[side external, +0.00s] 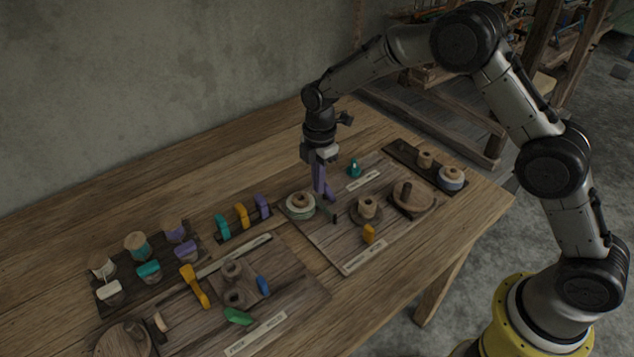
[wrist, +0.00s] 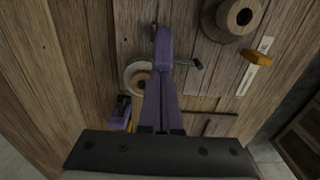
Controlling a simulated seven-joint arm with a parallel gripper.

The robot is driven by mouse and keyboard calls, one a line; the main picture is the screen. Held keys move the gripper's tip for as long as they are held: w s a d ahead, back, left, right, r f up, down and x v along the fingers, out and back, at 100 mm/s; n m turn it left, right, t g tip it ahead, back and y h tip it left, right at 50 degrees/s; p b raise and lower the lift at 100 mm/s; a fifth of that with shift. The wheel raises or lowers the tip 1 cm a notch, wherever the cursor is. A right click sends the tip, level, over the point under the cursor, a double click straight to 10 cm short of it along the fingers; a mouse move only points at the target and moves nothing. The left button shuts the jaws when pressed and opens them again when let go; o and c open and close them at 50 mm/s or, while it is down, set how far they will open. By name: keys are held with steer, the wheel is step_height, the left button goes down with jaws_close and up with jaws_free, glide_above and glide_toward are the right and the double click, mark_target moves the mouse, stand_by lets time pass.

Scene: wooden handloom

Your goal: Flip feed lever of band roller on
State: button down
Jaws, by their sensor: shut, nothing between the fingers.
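My gripper (side external: 323,194) has purple fingers and points down over the right-hand wooden board (side external: 300,233). In the wrist view the fingers (wrist: 163,40) are together with nothing between them. A round roll with a pale green band (side external: 301,207) sits at the board's left edge, just left of the fingertips; it also shows in the wrist view (wrist: 132,72), partly hidden by the fingers.
A rack of teal, yellow and purple pieces (side external: 242,217) stands to the left. The table's back left is clear.

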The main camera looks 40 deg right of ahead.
steer(key=shift+d+r+y, duration=0.2)
steer(key=shift+d+y, duration=0.55)
steer(key=shift+y, duration=0.1)
steer(key=shift+d+r+y, duration=0.2)
steer(key=shift+d+y, duration=0.5)
steer(key=shift+y, duration=0.15)
steer(key=d+y, duration=0.1)
steer(key=y, duration=0.1)
steer(key=d+y, duration=0.1)
steer(key=y, duration=0.1)
steer(key=shift+d, duration=0.35)
steer(key=shift+r, duration=0.15)
steer(key=shift+r, duration=0.7)
steer(key=v, duration=1)
steer(key=shift+a, duration=0.15)
